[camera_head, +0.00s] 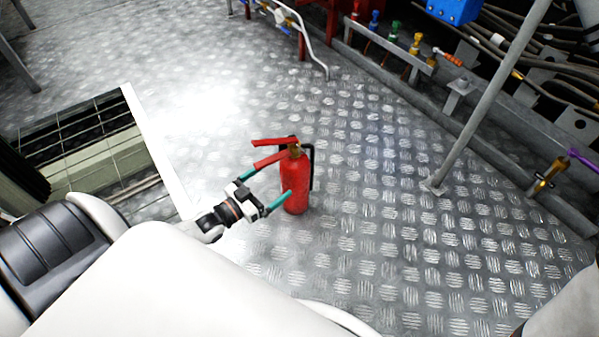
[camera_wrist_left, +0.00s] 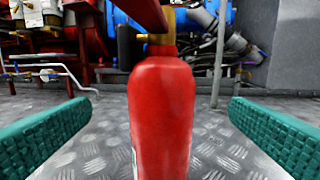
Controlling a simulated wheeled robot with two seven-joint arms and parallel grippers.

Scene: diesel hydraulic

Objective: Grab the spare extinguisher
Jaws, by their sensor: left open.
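The red fire extinguisher (camera_head: 295,184) stands upright on the metal tread-plate floor, with a red lever handle, a brass valve and a black hose on its right side. My left gripper (camera_head: 272,188) is open at its left side, with teal fingers spread at body height. In the left wrist view the red cylinder (camera_wrist_left: 162,115) stands upright in the middle, between the two teal fingers, with a visible gap on each side. Its base is cut off there. My right gripper is not in view.
A floor opening with a grid (camera_head: 90,150) and a white edge lies to the left. A grey pole (camera_head: 490,95) stands at the right. Pipes and coloured valves (camera_head: 395,32) line the back right wall. The floor right of the extinguisher is clear.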

